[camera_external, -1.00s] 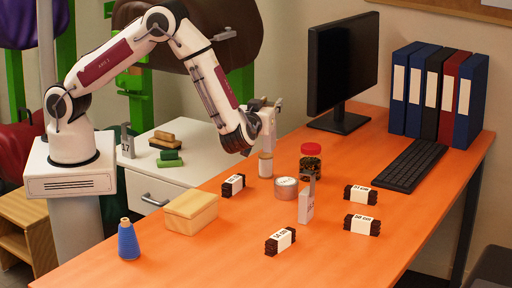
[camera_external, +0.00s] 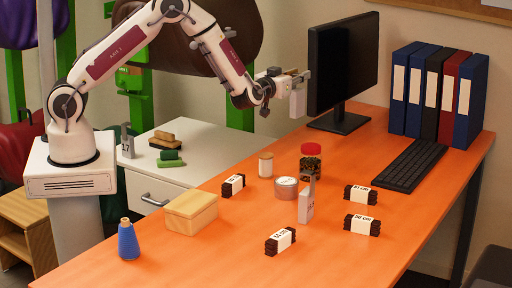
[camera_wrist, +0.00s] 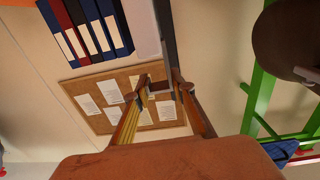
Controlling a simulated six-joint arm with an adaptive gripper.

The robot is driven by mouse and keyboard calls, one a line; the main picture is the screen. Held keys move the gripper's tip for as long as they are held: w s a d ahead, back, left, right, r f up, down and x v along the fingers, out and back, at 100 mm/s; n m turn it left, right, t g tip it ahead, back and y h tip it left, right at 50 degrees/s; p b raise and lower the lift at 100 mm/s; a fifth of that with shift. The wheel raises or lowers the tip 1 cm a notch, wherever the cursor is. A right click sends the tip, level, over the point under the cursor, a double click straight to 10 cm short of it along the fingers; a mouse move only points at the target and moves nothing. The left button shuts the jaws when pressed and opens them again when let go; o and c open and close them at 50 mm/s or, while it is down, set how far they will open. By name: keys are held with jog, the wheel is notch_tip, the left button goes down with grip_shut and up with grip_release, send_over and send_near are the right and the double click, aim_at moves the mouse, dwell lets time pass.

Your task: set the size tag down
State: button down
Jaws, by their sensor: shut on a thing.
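My gripper (camera_external: 298,80) is high above the back of the orange desk, left of the monitor. It is shut on a pale, tag-like piece (camera_external: 297,104), which appears to be the size tag and hangs below the fingers, clear of the desk. In the wrist view my fingers (camera_wrist: 160,92) point toward the wall; the held piece is hard to make out there. A similar pale tag with a narrow upright top (camera_external: 306,205) stands on the desk. Another grey one (camera_external: 127,142) stands on the white cabinet.
The desk (camera_external: 340,262) holds several labelled dark bundles (camera_external: 280,241), a wooden box (camera_external: 190,213), a blue cone (camera_external: 128,241), a tin (camera_external: 286,189), a red-lidded jar (camera_external: 311,161) and a small pale jar (camera_external: 265,166). The monitor (camera_external: 342,65) is close to my gripper.

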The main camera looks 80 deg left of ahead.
jog(key=shift+w+a+m+t+h, duration=0.55)
jog(key=shift+w+m+t+h, duration=1.55)
jog(key=shift+w+h, duration=0.85)
jog(key=w+d+f+m+h, duration=0.1)
jog(key=d+f+m+h, duration=0.3)
jog(key=d+h, duration=0.2)
jog(key=d, duration=0.2)
jog(key=shift+w+d+m+t+h, duration=0.3)
jog(key=shift+w+h, duration=0.05)
jog(key=shift+w, duration=0.05)
jog(key=shift+f, duration=0.15)
notch_tip(320, 180, down, 6)
jog(key=shift+f, duration=0.15)
